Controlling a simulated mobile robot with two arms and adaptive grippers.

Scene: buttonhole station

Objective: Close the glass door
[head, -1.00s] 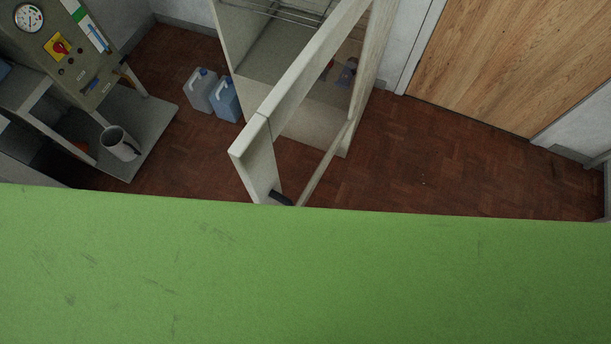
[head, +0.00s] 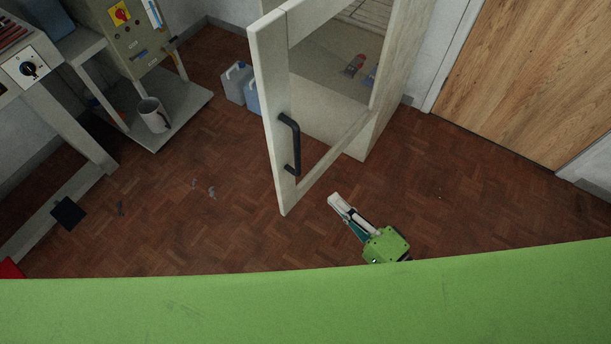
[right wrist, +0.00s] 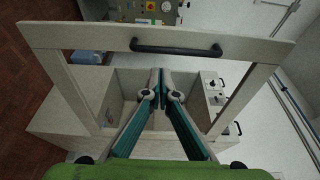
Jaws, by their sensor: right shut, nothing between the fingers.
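The glass door (head: 275,110) has a pale frame and a black bar handle (head: 291,145). It stands open, swung out from the pale cabinet (head: 385,115). My right gripper (head: 334,199) is shut and empty, to the right of the door's lower free corner in the head view. In the right wrist view the closed fingers (right wrist: 161,75) point toward the door, with the door's frame (right wrist: 90,38) and handle (right wrist: 175,48) across the top of the picture. I cannot tell whether the fingers touch the glass. My left gripper is not in view.
Plastic canisters (head: 236,82) are on the floor behind the door. A wooden door (head: 520,80) is at the right. The red-brown floor (head: 200,220) before the glass door is mostly clear.

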